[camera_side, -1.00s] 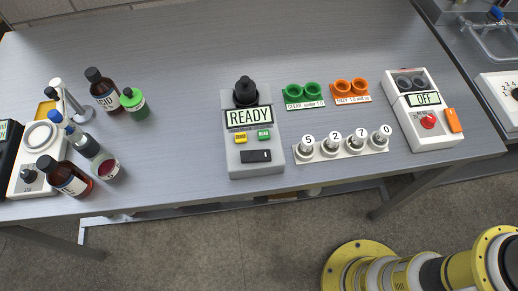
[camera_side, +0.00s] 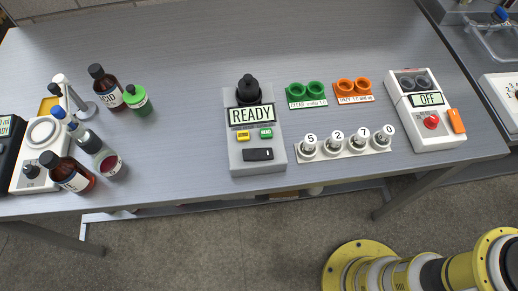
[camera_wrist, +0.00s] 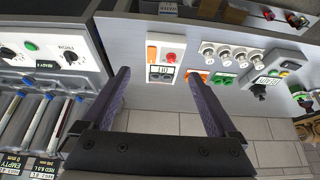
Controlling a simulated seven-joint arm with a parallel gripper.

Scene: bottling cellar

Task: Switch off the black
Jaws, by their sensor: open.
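A grey meter (camera_side: 256,168) with a black fitting (camera_side: 248,90) on top stands mid-table in the side view. Its display reads READY. Below are a yellow button (camera_side: 243,135), a green button (camera_side: 266,133) and a black switch (camera_side: 258,154); its on or off position I cannot tell. A black device (camera_side: 5,150) is cut off at the left edge. In the wrist view the meter (camera_wrist: 275,68) is at the right. My gripper (camera_wrist: 158,73) is open and empty, its fingers framing a white device (camera_wrist: 153,72) beyond them. The gripper is outside the side view.
The white device (camera_side: 412,112) reads OFF and has a red knob (camera_side: 431,121) and orange switch (camera_side: 456,121). Numbered vials (camera_side: 346,146), green cups (camera_side: 306,93) and orange cups (camera_side: 353,88) stand between it and the meter. Bottles (camera_side: 110,88) crowd the left. The back middle is clear.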

